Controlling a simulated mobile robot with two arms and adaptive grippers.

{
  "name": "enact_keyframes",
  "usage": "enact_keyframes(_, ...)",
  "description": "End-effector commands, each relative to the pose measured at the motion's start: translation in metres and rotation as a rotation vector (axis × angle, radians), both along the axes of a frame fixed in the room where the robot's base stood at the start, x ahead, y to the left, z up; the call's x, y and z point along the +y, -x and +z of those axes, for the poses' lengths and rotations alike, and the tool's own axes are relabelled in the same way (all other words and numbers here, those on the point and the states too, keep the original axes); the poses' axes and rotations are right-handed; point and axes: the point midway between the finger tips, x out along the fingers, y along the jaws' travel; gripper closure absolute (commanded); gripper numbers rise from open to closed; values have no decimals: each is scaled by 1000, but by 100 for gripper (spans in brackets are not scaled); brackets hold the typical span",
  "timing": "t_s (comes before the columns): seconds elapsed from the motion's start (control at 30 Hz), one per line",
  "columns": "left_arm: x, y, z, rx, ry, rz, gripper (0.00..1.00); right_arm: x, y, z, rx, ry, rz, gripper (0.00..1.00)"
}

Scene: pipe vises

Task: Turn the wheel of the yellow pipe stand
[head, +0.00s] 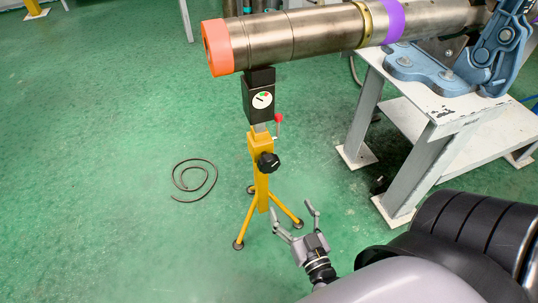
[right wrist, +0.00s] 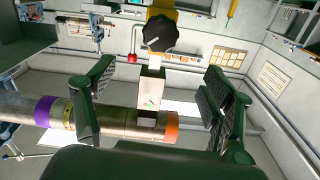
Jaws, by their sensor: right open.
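The yellow pipe stand (head: 261,190) stands upright on splayed legs on the green floor, under the orange end of a metal pipe. Its black lobed wheel (head: 267,162) sits on the front of the yellow post. In the right wrist view, which is upside down, the wheel (right wrist: 160,33) is at the top, beyond the fingertips and between their lines. My right gripper (head: 294,208) is open and empty, low in front of the stand, below and right of the wheel and apart from it. Its two spread fingers (right wrist: 159,68) fill the sides of the wrist view. My left gripper is not in view.
The metal pipe (head: 325,30) runs right from its orange end to a blue vise (head: 445,65) on a white table (head: 455,105). A small red-knobbed lever (head: 279,118) projects above the wheel. A coiled cable (head: 194,181) lies on open floor at left.

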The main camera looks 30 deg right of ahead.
Motion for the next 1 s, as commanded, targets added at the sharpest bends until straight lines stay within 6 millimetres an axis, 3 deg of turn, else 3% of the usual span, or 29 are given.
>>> enact_keyframes(0.27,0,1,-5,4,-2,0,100,-7,-33,0,-3,15,0,24)
enact_keyframes(0.8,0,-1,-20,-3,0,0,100,-34,-143,0,-1,12,0,24)
enact_keyframes(1.0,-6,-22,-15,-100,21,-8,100,-39,-163,0,1,12,0,24)
